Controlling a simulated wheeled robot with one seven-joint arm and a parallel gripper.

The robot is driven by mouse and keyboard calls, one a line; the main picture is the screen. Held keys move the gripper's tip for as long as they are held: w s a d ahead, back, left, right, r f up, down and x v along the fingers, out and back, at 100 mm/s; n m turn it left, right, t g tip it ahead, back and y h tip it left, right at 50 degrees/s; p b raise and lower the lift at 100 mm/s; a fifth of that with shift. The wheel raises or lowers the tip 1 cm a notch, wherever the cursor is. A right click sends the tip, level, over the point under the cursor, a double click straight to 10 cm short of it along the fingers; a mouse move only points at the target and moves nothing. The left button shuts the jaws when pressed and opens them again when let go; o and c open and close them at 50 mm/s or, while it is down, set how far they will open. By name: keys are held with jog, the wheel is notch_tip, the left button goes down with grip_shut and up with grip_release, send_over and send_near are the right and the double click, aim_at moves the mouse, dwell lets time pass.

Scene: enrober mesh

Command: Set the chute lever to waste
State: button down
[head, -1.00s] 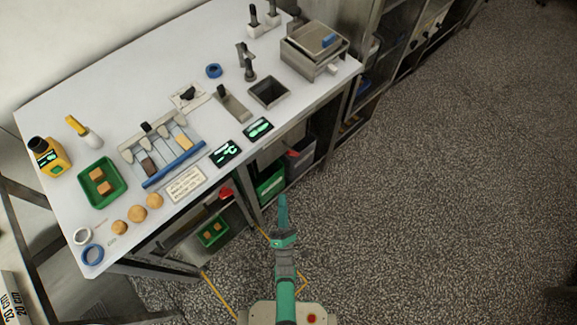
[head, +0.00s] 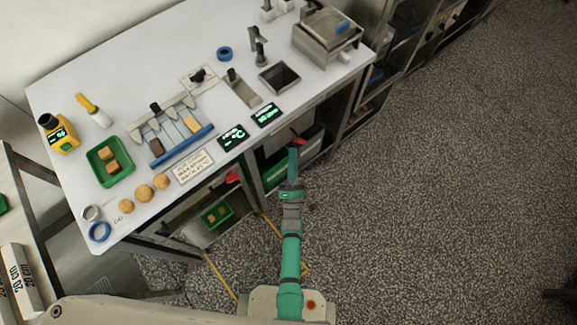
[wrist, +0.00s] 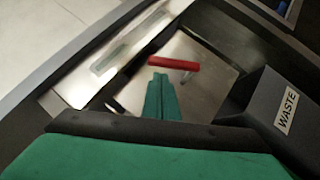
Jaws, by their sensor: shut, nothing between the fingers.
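The chute lever has a red bar handle (wrist: 173,63) on a thin metal stem, ahead of my fingertips in the wrist view. A small red part near my gripper in the head view (head: 298,141) looks like the same handle. My gripper (wrist: 160,78) is shut and empty, its green fingertips just short of the handle's left half; I cannot tell whether they touch. A dark bin labelled WASTE (wrist: 262,100) stands to the right of the lever. In the head view my gripper (head: 293,153) is low at the table's front edge.
The white table (head: 150,75) holds a green tray (head: 124,172), two dark displays and several small fixtures. Another red part (head: 232,177) and a green crate with pieces (head: 217,215) sit under the table. The speckled floor at right is clear.

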jog(key=shift+w+d+r, duration=0.4)
